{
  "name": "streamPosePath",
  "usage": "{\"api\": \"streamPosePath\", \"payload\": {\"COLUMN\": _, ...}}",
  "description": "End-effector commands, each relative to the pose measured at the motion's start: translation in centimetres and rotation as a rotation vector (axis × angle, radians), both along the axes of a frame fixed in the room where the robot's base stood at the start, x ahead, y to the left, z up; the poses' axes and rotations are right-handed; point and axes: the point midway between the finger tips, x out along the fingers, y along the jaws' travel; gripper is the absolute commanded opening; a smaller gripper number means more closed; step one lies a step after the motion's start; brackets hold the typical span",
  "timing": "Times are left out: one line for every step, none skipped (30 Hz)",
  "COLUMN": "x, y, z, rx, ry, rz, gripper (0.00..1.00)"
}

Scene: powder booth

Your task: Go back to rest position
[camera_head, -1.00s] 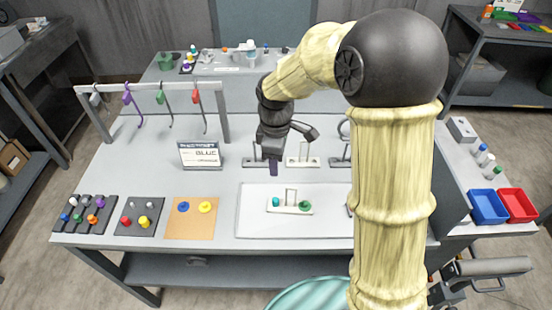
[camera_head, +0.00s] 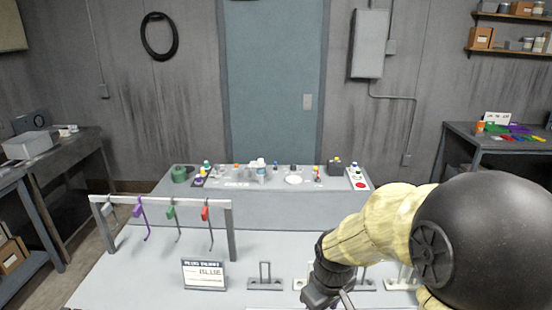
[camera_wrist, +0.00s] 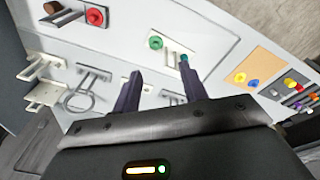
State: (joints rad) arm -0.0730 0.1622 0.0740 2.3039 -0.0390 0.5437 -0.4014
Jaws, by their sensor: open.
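My gripper shows in the wrist view (camera_wrist: 158,90) with its two dark purple fingers spread apart and nothing between them. It is above the white table (camera_wrist: 215,25). In the head view my arm reaches in from the lower right, and the fingertips are hidden or cut off at the bottom edge. A white bracket carrying a green plug (camera_wrist: 156,43) and a teal plug (camera_wrist: 184,59) lies beyond the fingers, apart from them.
A rack (camera_head: 161,199) with purple, green and red hooks stands at the table's left. Several metal brackets (camera_head: 265,277) line the table. A back bench (camera_head: 280,205) holds bottles and small items. A tan board (camera_wrist: 246,71) with blue and yellow plugs lies at the wrist view's right.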

Motion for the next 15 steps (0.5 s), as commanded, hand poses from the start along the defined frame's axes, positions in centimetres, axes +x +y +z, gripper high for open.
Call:
{"api": "streamPosePath", "payload": {"x": -1.5, "y": -1.4, "z": 0.0, "rx": 0.015, "ry": -0.02, "rz": -0.123, "gripper": 0.43}}
{"api": "streamPosePath", "payload": {"x": -2.3, "y": -2.0, "z": -0.1, "rx": 0.026, "ry": -0.032, "rz": -0.198, "gripper": 0.43}}
{"api": "streamPosePath", "payload": {"x": -3.2, "y": -2.8, "z": -0.2, "rx": 0.042, "ry": -0.048, "rz": -0.292, "gripper": 0.43}}
{"api": "streamPosePath", "payload": {"x": -3.9, "y": -3.3, "z": -0.2, "rx": 0.053, "ry": -0.059, "rz": -0.355, "gripper": 0.43}}
{"api": "streamPosePath", "payload": {"x": -4.5, "y": -3.7, "z": -0.3, "rx": 0.063, "ry": -0.067, "rz": -0.409, "gripper": 0.43}}
{"api": "streamPosePath", "payload": {"x": -5.1, "y": -4.1, "z": -0.4, "rx": 0.074, "ry": -0.077, "rz": -0.47, "gripper": 0.43}}
{"api": "streamPosePath", "payload": {"x": -5.5, "y": -4.4, "z": -0.4, "rx": 0.081, "ry": -0.084, "rz": -0.507, "gripper": 0.43}}
{"api": "streamPosePath", "payload": {"x": -5.8, "y": -4.6, "z": -0.5, "rx": 0.087, "ry": -0.089, "rz": -0.533, "gripper": 0.43}}
{"api": "streamPosePath", "payload": {"x": -6.0, "y": -4.7, "z": -0.5, "rx": 0.091, "ry": -0.092, "rz": -0.559, "gripper": 0.43}}
{"api": "streamPosePath", "payload": {"x": -6.1, "y": -4.8, "z": -0.5, "rx": 0.093, "ry": -0.093, "rz": -0.57, "gripper": 0.43}}
{"api": "streamPosePath", "payload": {"x": -6.2, "y": -4.8, "z": -0.6, "rx": 0.095, "ry": -0.095, "rz": -0.577, "gripper": 0.43}}
{"api": "streamPosePath", "payload": {"x": -6.1, "y": -4.8, "z": -0.6, "rx": 0.096, "ry": -0.095, "rz": -0.579, "gripper": 0.43}}
{"api": "streamPosePath", "payload": {"x": -6.1, "y": -4.8, "z": -0.6, "rx": 0.095, "ry": -0.095, "rz": -0.578, "gripper": 0.43}}
{"api": "streamPosePath", "payload": {"x": -6.1, "y": -4.8, "z": -0.6, "rx": 0.095, "ry": -0.095, "rz": -0.577, "gripper": 0.43}}
{"api": "streamPosePath", "payload": {"x": -6.1, "y": -4.8, "z": -0.6, "rx": 0.095, "ry": -0.094, "rz": -0.576, "gripper": 0.43}}
